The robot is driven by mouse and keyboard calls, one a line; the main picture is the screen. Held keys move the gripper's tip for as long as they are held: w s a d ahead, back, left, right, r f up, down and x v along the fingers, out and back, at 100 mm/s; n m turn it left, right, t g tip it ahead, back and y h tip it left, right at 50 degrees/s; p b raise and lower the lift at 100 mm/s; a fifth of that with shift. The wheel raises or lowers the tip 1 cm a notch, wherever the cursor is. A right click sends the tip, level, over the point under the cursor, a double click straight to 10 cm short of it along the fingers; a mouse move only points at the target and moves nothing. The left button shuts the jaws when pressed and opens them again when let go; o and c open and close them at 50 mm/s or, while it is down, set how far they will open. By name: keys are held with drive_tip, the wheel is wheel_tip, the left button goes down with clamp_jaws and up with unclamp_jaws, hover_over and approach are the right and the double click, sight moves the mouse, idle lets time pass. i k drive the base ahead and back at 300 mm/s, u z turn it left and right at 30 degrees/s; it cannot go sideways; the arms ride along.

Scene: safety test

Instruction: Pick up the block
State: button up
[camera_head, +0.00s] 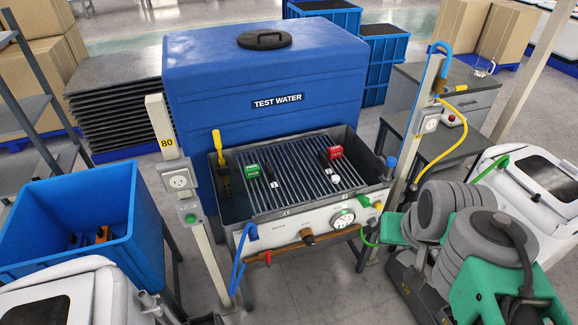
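No single thing is plainly the block. A small green block-like piece (253,171) with white marks lies at the left of the dark slatted rack in the test basin (289,212). A similar red piece (335,152) lies at the rack's right rear. Dark parts with small white labels adjoin both pieces; I cannot tell whether they are joined. A small white round item (335,178) sits on the rack near the red piece.
A large blue TEST WATER tank (215,75) stands behind the basin. Posts with sockets (179,181) flank it, and a yellow hose (450,150) hangs at right. A blue bin (140,225) stands left. Floor shows in front.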

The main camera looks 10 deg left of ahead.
sight(254, 171)
drive_tip(key=z, duration=0.05)
drive_tip(key=i, duration=1.45)
drive_tip(key=u, duration=3.65)
